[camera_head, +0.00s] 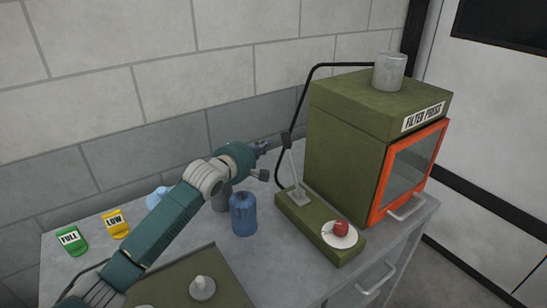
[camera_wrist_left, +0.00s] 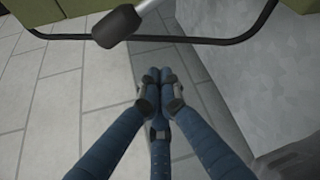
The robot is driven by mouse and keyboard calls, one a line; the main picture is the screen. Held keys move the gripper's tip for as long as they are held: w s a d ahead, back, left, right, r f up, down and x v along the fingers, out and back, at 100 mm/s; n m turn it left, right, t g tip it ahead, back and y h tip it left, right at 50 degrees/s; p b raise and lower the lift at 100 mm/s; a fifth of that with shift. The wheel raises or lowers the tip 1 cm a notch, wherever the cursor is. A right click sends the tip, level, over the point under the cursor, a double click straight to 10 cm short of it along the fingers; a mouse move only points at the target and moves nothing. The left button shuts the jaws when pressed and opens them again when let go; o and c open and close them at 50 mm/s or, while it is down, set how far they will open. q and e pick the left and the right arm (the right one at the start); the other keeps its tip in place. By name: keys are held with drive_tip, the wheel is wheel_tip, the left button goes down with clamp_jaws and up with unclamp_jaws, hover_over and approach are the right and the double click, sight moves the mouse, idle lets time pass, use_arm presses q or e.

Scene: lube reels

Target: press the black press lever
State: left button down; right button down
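The press lever has a black knob (camera_head: 286,140) on a pale grey shaft that rises from a green base block in front of the filter press. The knob also shows at the top of the left wrist view (camera_wrist_left: 117,26), with the shaft running up to the right. My left gripper (camera_head: 266,145) is just left of the knob, at about its height in the picture. In the wrist view its blue fingers come together at their tips (camera_wrist_left: 160,80), with nothing seen between them. The knob appears apart from the fingertips. My right gripper is not in view.
The green filter press (camera_head: 345,150) with an orange-framed door stands behind the lever. A black hose (camera_head: 300,95) loops beside it. The base block (camera_head: 285,205) carries a red button (camera_head: 341,227). A blue bottle (camera_head: 243,215) stands below my arm. Green (camera_head: 71,241) and yellow (camera_head: 116,223) containers stand left.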

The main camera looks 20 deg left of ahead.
sight(292, 164)
use_arm(q)
drive_tip(key=d, duration=0.1)
drive_tip(key=d+r, duration=0.1)
drive_tip(key=d, duration=0.1)
drive_tip(key=shift+s+d+r+p, duration=0.25)
drive_tip(key=shift+s+r+p, duration=0.05)
drive_tip(key=shift+s, duration=0.1)
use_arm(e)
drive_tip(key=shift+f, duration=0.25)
